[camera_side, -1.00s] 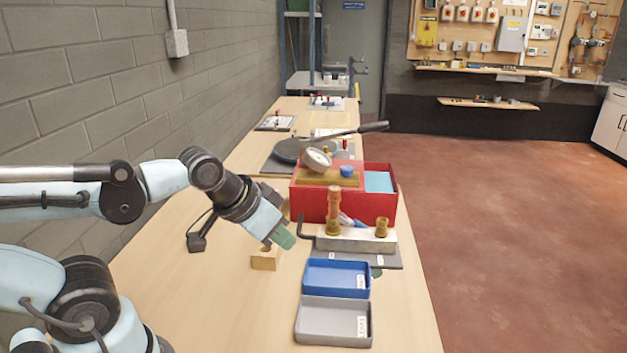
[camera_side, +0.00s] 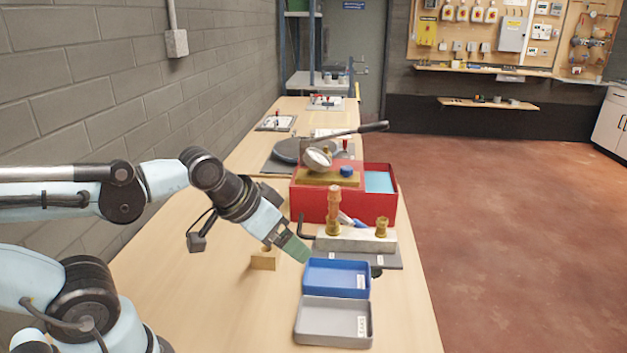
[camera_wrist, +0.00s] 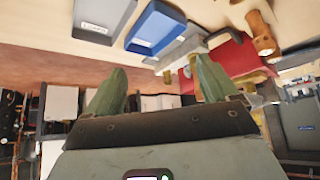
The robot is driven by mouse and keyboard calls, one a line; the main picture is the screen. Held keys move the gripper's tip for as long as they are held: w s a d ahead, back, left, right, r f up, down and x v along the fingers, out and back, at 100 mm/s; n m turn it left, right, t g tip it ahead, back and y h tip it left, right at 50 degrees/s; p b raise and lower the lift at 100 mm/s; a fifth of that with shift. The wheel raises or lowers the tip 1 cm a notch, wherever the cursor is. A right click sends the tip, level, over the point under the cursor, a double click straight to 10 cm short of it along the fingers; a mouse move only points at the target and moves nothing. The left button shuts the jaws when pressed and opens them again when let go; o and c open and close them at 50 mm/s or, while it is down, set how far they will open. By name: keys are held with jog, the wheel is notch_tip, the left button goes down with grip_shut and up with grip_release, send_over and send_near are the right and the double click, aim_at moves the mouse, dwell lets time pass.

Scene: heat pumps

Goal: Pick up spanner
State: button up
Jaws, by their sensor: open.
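I cannot clearly pick out a spanner in either view. A small blue-and-pale tool (camera_side: 350,220) lies behind the grey metal block, partly hidden, and I cannot tell what it is. A dark bit (camera_side: 376,272) shows at the right end of the blue tray, also unclear. My gripper (camera_side: 297,249) is over the table, by the back left corner of the blue tray (camera_side: 335,279). In the wrist view its two green fingers (camera_wrist: 160,75) stand wide apart with nothing between them.
The metal block (camera_side: 350,241) carries brass fittings (camera_side: 334,205). A red box (camera_side: 312,203) with a gauge stands behind it. A grey tray (camera_side: 335,342) lies in front, a small wooden block (camera_side: 264,261) left of my gripper. The table's left front is clear.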

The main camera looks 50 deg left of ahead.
notch_tip(320, 180, up, 6)
jog(key=m+g+y, duration=0.1)
jog(key=m+g, duration=0.2)
jog(key=g, duration=0.4)
send_over(342, 218)
jog(key=w, duration=0.3)
jog(key=f, duration=0.3)
jog(key=a+f, duration=0.1)
jog(key=f, duration=0.2)
jog(key=shift+s+a+f, duration=0.1)
jog(key=shift+s+a, duration=0.05)
jog(key=shift+s+a+f, duration=0.1)
jog(key=shift+a+f, duration=0.05)
jog(key=shift+f, duration=0.7)
jog(key=shift+s+a+f, duration=0.1)
jog(key=shift+s+f, duration=0.05)
jog(key=shift+f, duration=0.75)
jog(key=shift+s+a+f, duration=0.1)
jog(key=shift+a+f, duration=0.05)
jog(key=shift+f, duration=0.7)
grip_shut()
jog(key=shift+r, duration=0.15)
